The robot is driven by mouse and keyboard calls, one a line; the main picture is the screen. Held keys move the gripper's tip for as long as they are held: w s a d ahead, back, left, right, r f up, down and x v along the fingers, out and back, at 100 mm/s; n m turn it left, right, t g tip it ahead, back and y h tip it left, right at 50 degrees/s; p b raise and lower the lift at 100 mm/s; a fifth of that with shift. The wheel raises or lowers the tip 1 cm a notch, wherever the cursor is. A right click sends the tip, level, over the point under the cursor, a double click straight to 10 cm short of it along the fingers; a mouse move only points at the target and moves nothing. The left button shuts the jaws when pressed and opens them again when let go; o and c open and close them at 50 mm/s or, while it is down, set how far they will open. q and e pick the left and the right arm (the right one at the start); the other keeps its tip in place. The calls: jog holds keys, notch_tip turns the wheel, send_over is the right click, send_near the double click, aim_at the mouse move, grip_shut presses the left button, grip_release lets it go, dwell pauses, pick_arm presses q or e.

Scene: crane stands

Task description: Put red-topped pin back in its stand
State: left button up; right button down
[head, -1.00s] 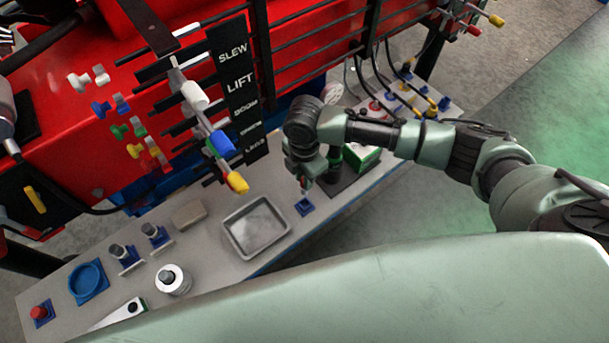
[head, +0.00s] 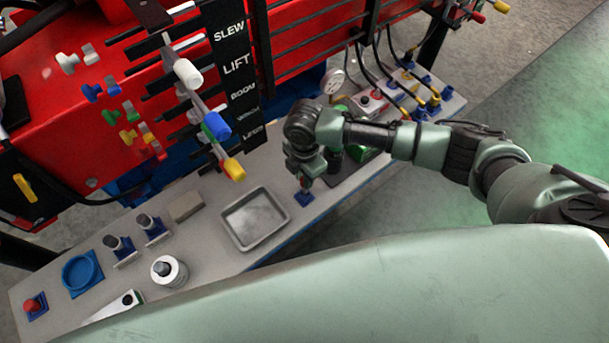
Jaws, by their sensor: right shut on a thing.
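My right gripper (head: 304,181) points down at the front edge of the bench, right of the grey tray. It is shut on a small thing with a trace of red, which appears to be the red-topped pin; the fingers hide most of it. A small blue stand (head: 304,199) sits on the bench directly below the fingertips. I cannot tell whether the pin's lower end is inside the stand or just above it. Another red-topped piece (head: 32,304) sits in a blue holder at the far left end of the bench. My left gripper is not in view.
A grey tray (head: 255,217) lies left of the gripper. Levers with coloured knobs (head: 216,126) overhang the bench. A blue dish (head: 82,274) and a white cylinder (head: 168,271) stand further left.

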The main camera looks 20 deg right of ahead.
jog(key=shift+f, duration=0.1)
jog(key=shift+f+b, duration=0.9)
jog(key=shift+f, duration=0.75)
jog(key=c, duration=1.2)
grip_release()
notch_tip(320, 180, up, 5)
jog(key=p, duration=0.5)
jog(key=shift+r, duration=0.1)
